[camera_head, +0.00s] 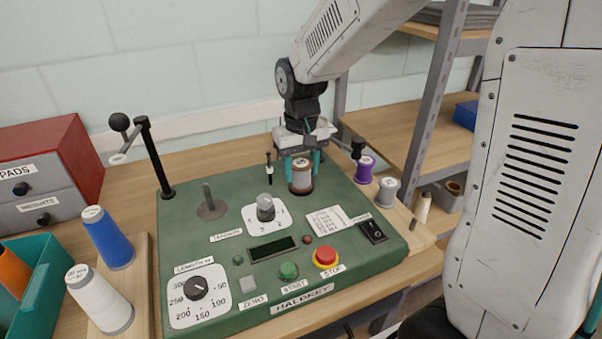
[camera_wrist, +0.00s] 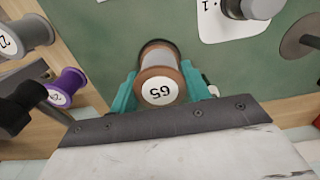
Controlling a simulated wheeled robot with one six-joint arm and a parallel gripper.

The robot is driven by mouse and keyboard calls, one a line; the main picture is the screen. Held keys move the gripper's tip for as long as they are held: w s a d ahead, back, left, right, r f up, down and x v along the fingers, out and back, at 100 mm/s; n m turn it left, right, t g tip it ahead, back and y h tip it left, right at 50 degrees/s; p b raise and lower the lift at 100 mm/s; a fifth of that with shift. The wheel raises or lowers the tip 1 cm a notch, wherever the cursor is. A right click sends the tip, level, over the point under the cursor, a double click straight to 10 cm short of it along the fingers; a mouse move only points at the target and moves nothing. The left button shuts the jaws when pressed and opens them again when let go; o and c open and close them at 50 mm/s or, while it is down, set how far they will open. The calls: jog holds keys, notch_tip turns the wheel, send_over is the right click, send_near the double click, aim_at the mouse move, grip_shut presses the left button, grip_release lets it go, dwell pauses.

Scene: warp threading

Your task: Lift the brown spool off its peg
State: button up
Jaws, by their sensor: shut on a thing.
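The brown spool (camera_head: 301,177) stands at the back right of the green machine panel (camera_head: 225,229). In the wrist view the spool (camera_wrist: 158,88) shows its brown rim and a white top label reading 65. My gripper (camera_head: 302,166) comes down over it from above, with a teal finger on each side. In the wrist view my gripper (camera_wrist: 158,92) is shut on the spool. A dark ring shows around the spool's foot in the head view. The peg is hidden, and I cannot tell whether the spool is clear of the panel.
A purple spool (camera_head: 365,169) and a grey spool (camera_head: 385,191) stand close on the right. A black-knobbed arm (camera_head: 357,150) is beside my gripper. A tall black post (camera_head: 153,157) rises at the panel's left. A blue spool (camera_head: 108,238) and a white spool (camera_head: 99,299) stand at the left.

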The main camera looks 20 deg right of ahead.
aim_at(301, 162)
jog(key=shift+r, duration=3.55)
